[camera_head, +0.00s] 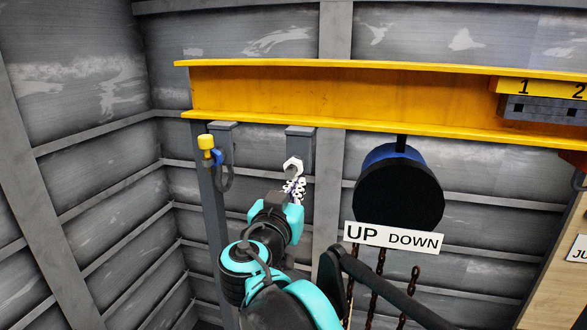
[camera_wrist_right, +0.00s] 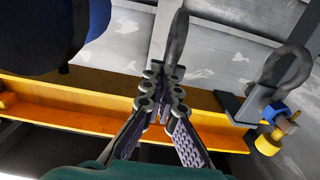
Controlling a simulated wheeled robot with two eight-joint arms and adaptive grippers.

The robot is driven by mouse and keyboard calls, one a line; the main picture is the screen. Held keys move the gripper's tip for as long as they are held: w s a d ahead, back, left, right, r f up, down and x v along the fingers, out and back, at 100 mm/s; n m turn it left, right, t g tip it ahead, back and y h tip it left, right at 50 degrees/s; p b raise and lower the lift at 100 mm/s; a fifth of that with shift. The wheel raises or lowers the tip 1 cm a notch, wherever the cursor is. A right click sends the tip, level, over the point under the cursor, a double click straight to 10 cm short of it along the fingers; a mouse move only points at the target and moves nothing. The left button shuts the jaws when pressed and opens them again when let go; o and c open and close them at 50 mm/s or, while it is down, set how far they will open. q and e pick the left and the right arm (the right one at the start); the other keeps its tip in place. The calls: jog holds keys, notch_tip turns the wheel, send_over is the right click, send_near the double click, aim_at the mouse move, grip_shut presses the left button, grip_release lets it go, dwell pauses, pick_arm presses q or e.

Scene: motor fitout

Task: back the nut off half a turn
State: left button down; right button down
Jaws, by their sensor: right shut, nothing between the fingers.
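No part is clearly recognisable as the nut. A yellow knob (camera_head: 206,142) with a blue piece (camera_head: 217,157) beside it hangs at the left bracket, next to a dark ring-like shackle. The same yellow knob (camera_wrist_right: 267,144) and blue piece (camera_wrist_right: 274,112) show at right in the right wrist view. My right gripper (camera_head: 294,184) is below the second bracket, right of the knob and apart from it. In the right wrist view its fingers (camera_wrist_right: 163,84) are together with nothing between them. A pale ring-like part (camera_head: 292,165) shows just above the fingertips; contact is unclear. My left gripper is out of view.
A yellow beam (camera_head: 330,95) runs overhead, with grey brackets (camera_head: 300,143) below. A dark round drum (camera_head: 399,190) hangs to the right, behind an UP DOWN sign (camera_head: 394,238). Rusty chains (camera_head: 376,285) hang under it. Grey panelled walls stand behind.

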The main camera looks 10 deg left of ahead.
jog(key=shift+f, duration=0.15)
jog(key=s, duration=0.6)
jog(key=shift+f, duration=0.2)
jog(key=shift+d, duration=0.1)
